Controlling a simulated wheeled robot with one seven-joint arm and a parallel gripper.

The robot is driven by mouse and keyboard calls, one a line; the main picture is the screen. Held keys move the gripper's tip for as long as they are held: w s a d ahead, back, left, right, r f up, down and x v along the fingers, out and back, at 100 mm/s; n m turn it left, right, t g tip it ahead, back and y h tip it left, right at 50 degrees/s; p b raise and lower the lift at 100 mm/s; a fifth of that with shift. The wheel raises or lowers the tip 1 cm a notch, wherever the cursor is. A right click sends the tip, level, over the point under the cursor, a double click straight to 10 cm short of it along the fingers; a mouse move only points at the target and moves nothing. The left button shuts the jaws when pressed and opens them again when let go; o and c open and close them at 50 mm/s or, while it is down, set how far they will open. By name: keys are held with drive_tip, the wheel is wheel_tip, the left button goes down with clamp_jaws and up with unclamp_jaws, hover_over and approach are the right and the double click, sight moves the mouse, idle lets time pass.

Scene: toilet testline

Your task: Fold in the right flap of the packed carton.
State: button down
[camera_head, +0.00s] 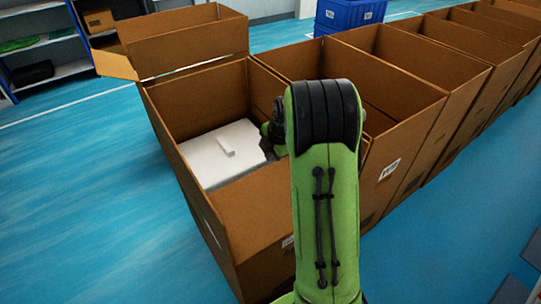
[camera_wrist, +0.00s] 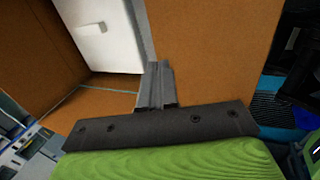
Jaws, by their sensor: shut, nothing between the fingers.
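The packed carton (camera_head: 262,215) is an open brown box in front of me, with a white packing block (camera_head: 222,150) inside. In the wrist view my gripper (camera_wrist: 156,84) is shut and empty. It is beside a brown cardboard panel (camera_wrist: 215,45); I cannot tell whether this is the right flap or wall, or whether they touch. The white block (camera_wrist: 108,35) is left of the fingers.
A row of open brown cartons (camera_head: 410,65) runs close along the right to the back. A blue crate (camera_head: 345,15) stands behind them. Shelves (camera_head: 45,45) are at the far left. The blue floor (camera_head: 75,190) on the left is clear.

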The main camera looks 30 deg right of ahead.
sight(263, 172)
drive_tip(key=b+x, duration=0.1)
drive_tip(key=x, duration=0.9)
drive_tip(key=shift+f+b, duration=0.15)
drive_tip(key=shift+b, duration=0.2)
drive_tip(key=shift+w, duration=0.1)
drive_tip(key=shift+w+f+p, duration=0.15)
drive_tip(key=shift+f+p, duration=0.15)
drive_tip(key=shift+g, duration=0.8)
drive_tip(key=b+x, duration=0.1)
drive_tip(key=x, duration=0.2)
drive_tip(key=b+x, duration=0.2)
drive_tip(key=x, duration=0.2)
drive_tip(key=shift+w+f, duration=0.25)
drive_tip(key=shift+w, duration=0.05)
drive_tip(key=shift+s, duration=0.15)
